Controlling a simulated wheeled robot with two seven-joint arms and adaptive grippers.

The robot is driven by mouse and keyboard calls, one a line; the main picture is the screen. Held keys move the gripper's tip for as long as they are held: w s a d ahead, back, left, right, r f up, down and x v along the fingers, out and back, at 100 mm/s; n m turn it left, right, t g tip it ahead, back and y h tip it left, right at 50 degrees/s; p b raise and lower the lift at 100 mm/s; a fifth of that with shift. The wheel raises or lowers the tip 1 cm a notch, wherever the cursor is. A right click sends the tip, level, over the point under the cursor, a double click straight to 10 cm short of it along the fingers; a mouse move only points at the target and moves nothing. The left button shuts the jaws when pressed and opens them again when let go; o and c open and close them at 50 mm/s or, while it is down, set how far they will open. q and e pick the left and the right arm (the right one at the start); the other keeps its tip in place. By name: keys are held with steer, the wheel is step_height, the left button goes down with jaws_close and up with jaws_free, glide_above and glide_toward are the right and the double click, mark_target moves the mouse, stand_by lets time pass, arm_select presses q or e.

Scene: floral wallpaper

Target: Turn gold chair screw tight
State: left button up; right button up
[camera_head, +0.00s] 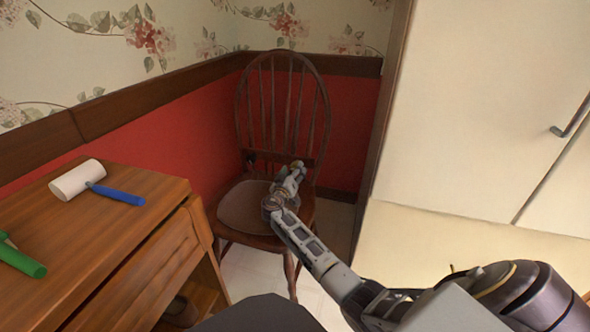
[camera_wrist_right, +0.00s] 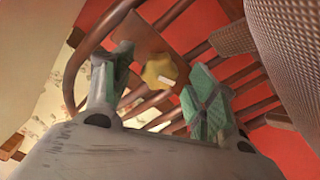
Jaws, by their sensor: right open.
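A wooden chair with a spindle back (camera_head: 268,200) stands in the corner in the head view. In the right wrist view a gold knob-like screw (camera_wrist_right: 160,72) with a pale mark sits on a brown wooden piece by the chair's spindles. My right gripper (camera_wrist_right: 158,95) is open, with one green-padded finger on each side of the gold screw. I cannot tell whether either finger touches it. In the head view my right gripper (camera_head: 290,178) is over the chair seat, in front of the backrest, and the screw is not clearly visible there. My left gripper is out of view.
A wooden table (camera_head: 120,235) stands at the left with a white-headed, blue-handled mallet (camera_head: 80,180) and a green-handled tool (camera_head: 22,262) on it. A cream cabinet (camera_head: 480,110) stands at the right. Red wall panelling is close behind the chair.

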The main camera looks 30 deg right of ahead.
steer(key=shift+v, duration=4.3)
steer(key=shift+d+r, duration=0.1)
